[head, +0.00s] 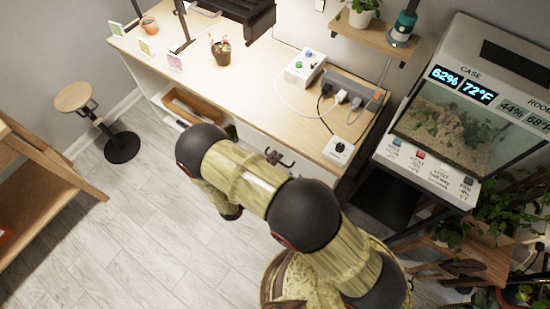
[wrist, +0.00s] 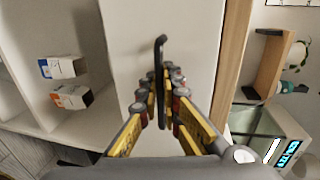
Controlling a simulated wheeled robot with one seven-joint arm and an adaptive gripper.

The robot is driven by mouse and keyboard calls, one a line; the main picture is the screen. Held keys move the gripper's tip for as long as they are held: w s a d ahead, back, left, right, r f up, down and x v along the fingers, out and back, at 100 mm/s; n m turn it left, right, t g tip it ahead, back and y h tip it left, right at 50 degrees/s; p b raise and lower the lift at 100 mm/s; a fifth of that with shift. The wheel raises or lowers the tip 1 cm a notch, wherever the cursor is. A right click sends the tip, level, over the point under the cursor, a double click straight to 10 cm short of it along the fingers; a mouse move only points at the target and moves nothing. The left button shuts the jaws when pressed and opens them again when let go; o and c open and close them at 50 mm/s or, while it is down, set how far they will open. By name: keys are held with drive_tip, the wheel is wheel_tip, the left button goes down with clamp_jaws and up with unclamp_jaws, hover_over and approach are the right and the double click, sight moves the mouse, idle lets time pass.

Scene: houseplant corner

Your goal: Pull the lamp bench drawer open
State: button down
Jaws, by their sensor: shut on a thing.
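The lamp bench (head: 207,85) has a pale wood top and white sides. In the wrist view a plain white drawer front (wrist: 195,35) carries a slim black bar handle (wrist: 161,48). My gripper (wrist: 165,82) is shut on this handle, its fingers on either side of it; the handle's far end sticks out past them. In the head view my gripper (head: 279,158) is small, by the bench's front edge; the drawer front and handle are hidden there. No gap shows between the drawer front and the wood edge beside it.
An open wooden box (head: 197,104) juts out under the bench's left part. A stool (head: 120,147) stands left, the terrarium (head: 450,135) right. A power strip (head: 350,90) lies on the bench. Floor in front is clear.

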drive_tip(key=f+v, duration=0.2)
drive_tip(key=v, duration=0.9)
drive_tip(key=s+f+p+v, duration=0.1)
drive_tip(key=f+v, duration=0.2)
drive_tip(key=v, duration=0.9)
drive_tip(key=shift+s+a, duration=0.2)
drive_tip(key=shift+a, duration=0.2)
drive_tip(key=c, duration=2.3)
unclamp_jaws()
drive_tip(key=shift+c, duration=0.2)
drive_tip(key=shift+r, duration=0.15)
